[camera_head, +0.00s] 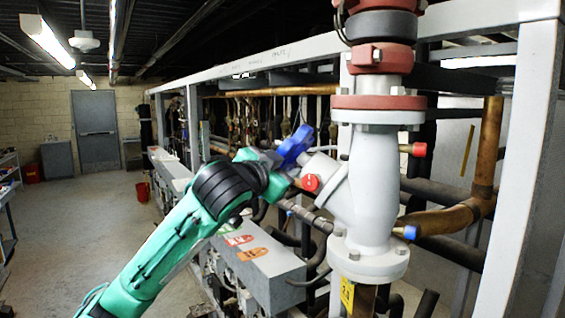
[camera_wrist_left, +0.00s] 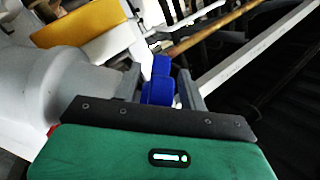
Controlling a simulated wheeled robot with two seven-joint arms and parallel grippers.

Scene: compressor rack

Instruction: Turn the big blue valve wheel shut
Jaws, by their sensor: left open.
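The big blue valve wheel (camera_head: 296,146) sits on the angled stem of the grey valve body (camera_head: 372,195), in the middle of the head view. My left gripper (camera_head: 272,158) is at the wheel's left side, coming from the lower left. In the left wrist view the blue wheel (camera_wrist_left: 160,82) shows edge-on between the two fingers of my open left gripper (camera_wrist_left: 160,88). I cannot tell whether the fingers touch its rim. The green gripper body hides part of the wheel. My right gripper is not in view.
A red knob (camera_head: 310,182) sits on the valve close beside the wheel. A grey metal frame post (camera_head: 522,160) stands at the right, with copper pipes (camera_head: 487,150) behind. A grey box with tags (camera_head: 262,262) lies below the wheel.

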